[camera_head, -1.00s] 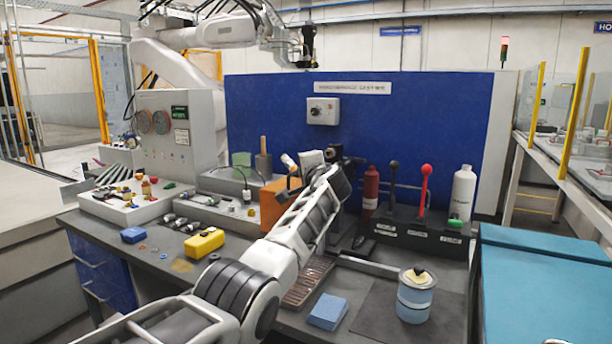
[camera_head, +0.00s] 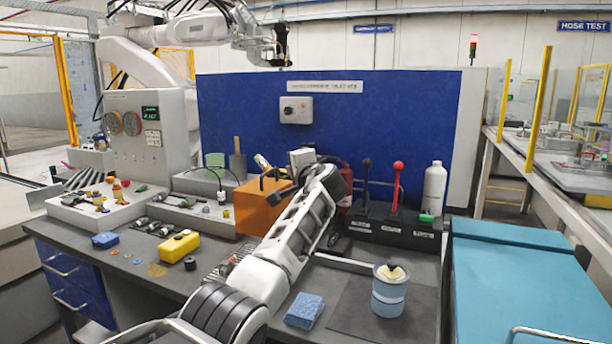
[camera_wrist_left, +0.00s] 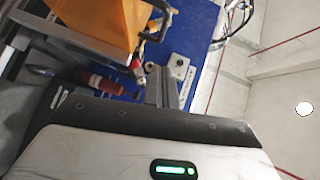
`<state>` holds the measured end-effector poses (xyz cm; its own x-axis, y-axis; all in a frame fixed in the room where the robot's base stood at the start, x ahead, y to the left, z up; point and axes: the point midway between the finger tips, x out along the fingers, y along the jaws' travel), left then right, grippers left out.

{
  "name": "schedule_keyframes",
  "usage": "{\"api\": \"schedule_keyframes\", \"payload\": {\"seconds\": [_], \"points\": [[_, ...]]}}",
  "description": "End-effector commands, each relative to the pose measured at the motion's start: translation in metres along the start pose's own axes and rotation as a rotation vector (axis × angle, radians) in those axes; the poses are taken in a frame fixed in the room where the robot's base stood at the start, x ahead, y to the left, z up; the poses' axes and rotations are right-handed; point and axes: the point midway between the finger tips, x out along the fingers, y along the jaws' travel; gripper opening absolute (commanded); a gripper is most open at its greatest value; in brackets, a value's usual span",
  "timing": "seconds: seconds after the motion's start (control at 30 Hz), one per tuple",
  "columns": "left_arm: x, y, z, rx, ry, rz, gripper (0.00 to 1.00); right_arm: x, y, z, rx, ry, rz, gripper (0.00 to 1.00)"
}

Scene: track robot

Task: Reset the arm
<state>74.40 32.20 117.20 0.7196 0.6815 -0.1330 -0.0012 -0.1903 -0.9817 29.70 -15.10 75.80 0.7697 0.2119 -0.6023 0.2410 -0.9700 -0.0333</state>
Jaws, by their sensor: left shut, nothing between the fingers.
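My left arm (camera_head: 275,255) comes in from the bottom left of the head view and reaches up over the workbench (camera_head: 345,315). Its wrist (camera_head: 325,185) is raised in front of the orange box (camera_head: 262,205), and the fingers cannot be made out clearly there. In the left wrist view, my left gripper (camera_wrist_left: 163,78) is shut and empty. It points toward the blue panel (camera_wrist_left: 200,35), with the orange box (camera_wrist_left: 100,22) at upper left. My right gripper is not in view.
Near the arm are a yellow block (camera_head: 180,246), a blue sponge (camera_head: 304,311), a blue-banded can (camera_head: 389,292), a lever stand (camera_head: 392,228) and a white bottle (camera_head: 433,190). A teal-topped unit (camera_head: 520,275) stands at the right.

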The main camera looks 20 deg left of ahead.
Motion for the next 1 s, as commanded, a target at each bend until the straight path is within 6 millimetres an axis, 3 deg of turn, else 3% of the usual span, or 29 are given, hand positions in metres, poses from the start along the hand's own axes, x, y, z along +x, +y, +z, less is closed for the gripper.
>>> {"api": "schedule_keyframes", "payload": {"seconds": [0.4, 0.57, 0.77, 0.87, 1.0], "points": [[-0.068, 0.002, -0.001, -0.002, 0.005, 0.001, 0.00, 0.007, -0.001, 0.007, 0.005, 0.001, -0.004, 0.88], [-0.081, 0.001, -0.001, 0.000, 0.005, 0.002, 0.00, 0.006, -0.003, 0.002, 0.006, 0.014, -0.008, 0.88], [-0.083, 0.007, 0.002, -0.004, 0.004, 0.014, 0.00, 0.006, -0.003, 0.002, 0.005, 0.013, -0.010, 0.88], [-0.083, 0.038, 0.012, -0.033, 0.005, 0.066, 0.00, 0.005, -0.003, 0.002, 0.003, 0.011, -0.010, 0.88], [-0.092, 0.120, 0.046, -0.124, 0.002, 0.218, 0.00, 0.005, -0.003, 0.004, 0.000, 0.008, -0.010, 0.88]]}}
